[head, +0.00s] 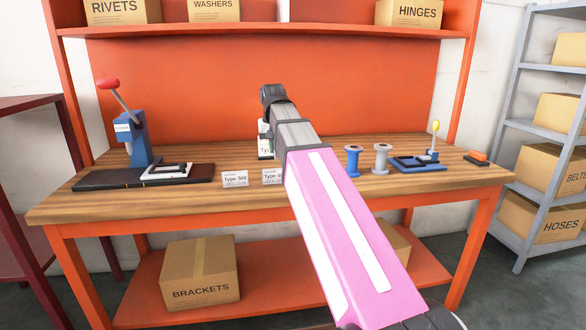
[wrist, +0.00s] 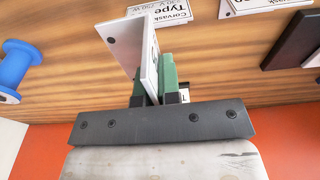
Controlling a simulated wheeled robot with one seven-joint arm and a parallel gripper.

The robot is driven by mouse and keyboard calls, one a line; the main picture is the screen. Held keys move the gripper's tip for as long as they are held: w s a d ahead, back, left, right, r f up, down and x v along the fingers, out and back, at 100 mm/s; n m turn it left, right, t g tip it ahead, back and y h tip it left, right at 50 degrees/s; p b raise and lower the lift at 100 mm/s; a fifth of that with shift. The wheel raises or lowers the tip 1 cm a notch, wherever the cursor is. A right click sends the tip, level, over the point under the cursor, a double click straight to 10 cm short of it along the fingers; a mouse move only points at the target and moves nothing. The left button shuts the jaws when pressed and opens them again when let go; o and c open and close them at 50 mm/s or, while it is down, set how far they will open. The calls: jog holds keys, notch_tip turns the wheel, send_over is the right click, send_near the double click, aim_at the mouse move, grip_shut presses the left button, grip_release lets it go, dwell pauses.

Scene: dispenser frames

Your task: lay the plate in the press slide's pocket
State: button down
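A thin white plate with a printed "Type" face stands on edge between the green fingers of my gripper (wrist: 156,88) in the wrist view; this plate (wrist: 128,42) looks clamped there. In the head view, part of the plate (head: 265,150) shows left of my arm, above the bench; the arm hides the rest. The blue press (head: 133,138) with a red-knobbed lever stands at the bench's left. Its pale slide (head: 168,172) lies on the dark base to the right of the press body. The pocket's inside is too small to make out. My gripper is right of the slide, apart from it.
Two printed cards, left (head: 235,179) and right (head: 272,176), are at the bench's front edge. A blue spool (head: 353,161), a grey spool (head: 381,159) and a blue fixture (head: 418,163) stand to the right. The wooden bench top (head: 105,200) is bare along its front left.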

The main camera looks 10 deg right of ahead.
jog(key=w+d+f, duration=0.2)
jog(key=w, duration=0.1)
jog(key=w+d+f, duration=0.2)
jog(key=w, duration=0.1)
jog(key=w+d+f, duration=0.3)
jog(key=shift+w+d, duration=0.1)
jog(key=shift+f, duration=2)
jog(key=shift+f, duration=0.15)
jog(key=c, duration=1.3)
grip_release()
jog(key=shift+c, duration=0.2)
